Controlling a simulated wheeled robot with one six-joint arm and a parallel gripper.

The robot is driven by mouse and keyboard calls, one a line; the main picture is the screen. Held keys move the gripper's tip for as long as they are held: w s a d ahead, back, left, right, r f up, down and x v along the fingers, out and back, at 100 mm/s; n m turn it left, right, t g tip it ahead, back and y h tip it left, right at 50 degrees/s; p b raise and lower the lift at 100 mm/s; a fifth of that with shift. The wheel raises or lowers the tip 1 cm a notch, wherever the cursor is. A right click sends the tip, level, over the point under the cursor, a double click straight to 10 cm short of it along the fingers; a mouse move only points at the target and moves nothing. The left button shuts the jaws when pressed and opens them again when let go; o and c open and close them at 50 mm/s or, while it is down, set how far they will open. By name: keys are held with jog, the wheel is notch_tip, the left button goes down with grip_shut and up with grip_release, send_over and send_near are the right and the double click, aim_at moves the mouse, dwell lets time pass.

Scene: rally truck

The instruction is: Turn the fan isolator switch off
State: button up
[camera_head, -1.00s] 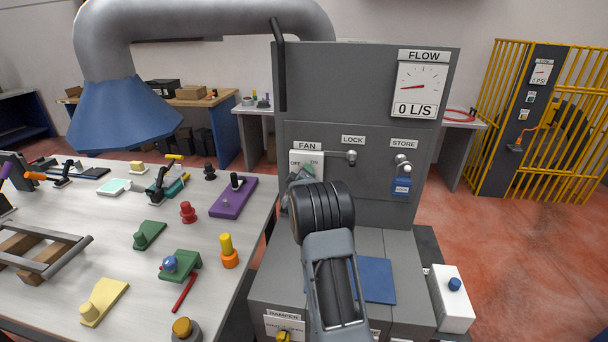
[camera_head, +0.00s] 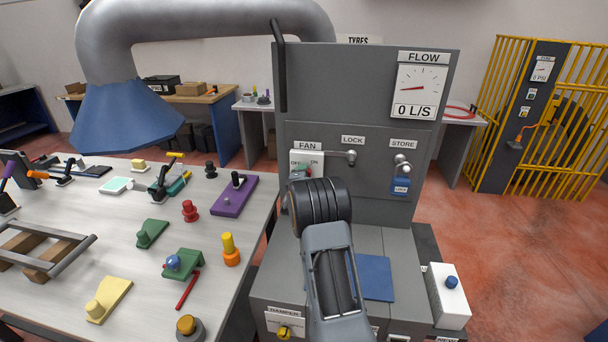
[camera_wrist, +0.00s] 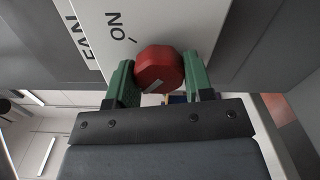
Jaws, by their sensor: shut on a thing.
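The fan isolator switch is a red faceted knob (camera_wrist: 160,66) on a white plate (camera_wrist: 185,20) marked ON in the wrist view. A pale mark shows on the knob's near face. In the head view, the white plate (camera_head: 313,158) sits under the FAN label, with OFF at left and ON at right; my wrist hides most of the knob there. My gripper (camera_wrist: 160,78) has one green finger on each side of the knob and is shut on it. In the head view my gripper (camera_head: 299,177) is at the plate's lower part.
A cluttered workbench (camera_head: 120,225) stands at left. A white box with a blue knob (camera_head: 452,282) is at lower right.

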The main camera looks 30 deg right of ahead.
jog(key=shift+n, duration=0.4)
jog(key=o, duration=0.9)
jog(key=b+v, duration=0.3)
jog(key=v, duration=1.1)
jog(key=shift+d, duration=0.15)
